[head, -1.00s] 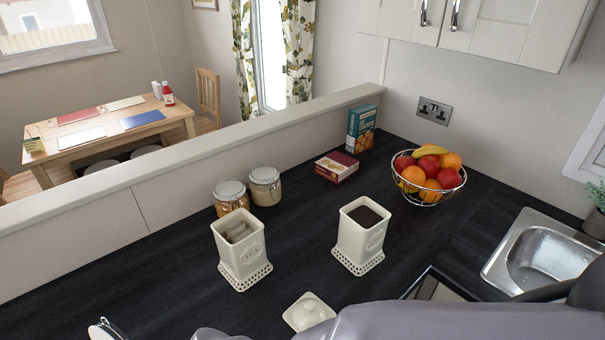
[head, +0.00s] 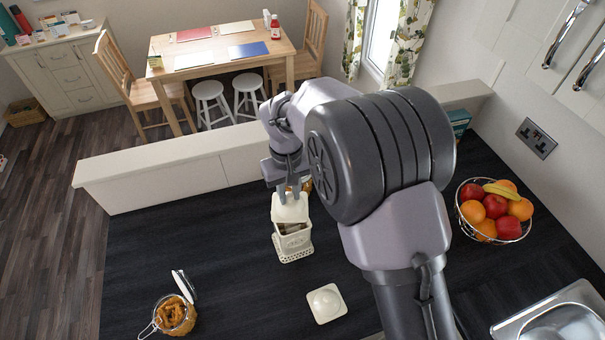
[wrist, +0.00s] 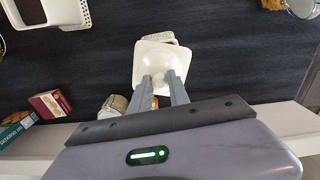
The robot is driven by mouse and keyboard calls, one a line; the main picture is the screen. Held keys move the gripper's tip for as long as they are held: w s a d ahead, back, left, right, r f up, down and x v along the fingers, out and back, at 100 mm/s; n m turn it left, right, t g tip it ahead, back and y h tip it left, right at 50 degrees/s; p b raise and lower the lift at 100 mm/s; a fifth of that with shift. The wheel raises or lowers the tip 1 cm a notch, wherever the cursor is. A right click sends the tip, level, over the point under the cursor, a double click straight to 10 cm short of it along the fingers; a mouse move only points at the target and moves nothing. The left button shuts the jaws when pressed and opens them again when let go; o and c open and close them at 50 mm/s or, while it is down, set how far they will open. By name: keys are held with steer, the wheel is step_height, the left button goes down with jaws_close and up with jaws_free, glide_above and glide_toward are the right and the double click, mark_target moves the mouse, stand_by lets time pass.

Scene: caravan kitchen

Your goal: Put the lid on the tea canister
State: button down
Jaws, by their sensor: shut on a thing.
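The cream tea canister (head: 294,246) stands upright on the dark worktop in the head view, with tea bags showing in its open top. My gripper (head: 291,194) is shut on a cream square lid (head: 290,210) by its knob and holds it over the canister's rear part. The tea bags show below the lid's front edge, so the lid looks apart from the rim. In the wrist view my gripper (wrist: 161,84) holds the lid (wrist: 161,60), which hides most of the canister (wrist: 160,36). A second cream lid (head: 327,303) lies on the worktop.
Another canister (wrist: 70,12) is at the wrist view's upper left; my arm hides it in the head view. An open jar (head: 175,315) stands front left, a fruit bowl (head: 492,212) right. A jar (wrist: 113,104) and boxes (wrist: 48,103) stand near the low wall.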

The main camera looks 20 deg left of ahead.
mark_target(290, 206)
steer(key=shift+w+r, duration=0.15)
steer(key=shift+w, duration=0.15)
steer(key=shift+f, duration=0.25)
step_height(290, 206, down, 6)
steer(key=b, duration=0.4)
steer(key=shift+a+r, duration=0.1)
steer(key=shift+r, duration=0.15)
steer(key=shift+f+b, duration=0.6)
steer(key=shift+f, duration=0.05)
stand_by(0.4)
steer(key=c, duration=1.5)
jaws_free()
steer(key=shift+r, duration=0.15)
step_height(290, 206, up, 11)
steer(key=p, duration=0.8)
steer(key=shift+s, duration=0.1)
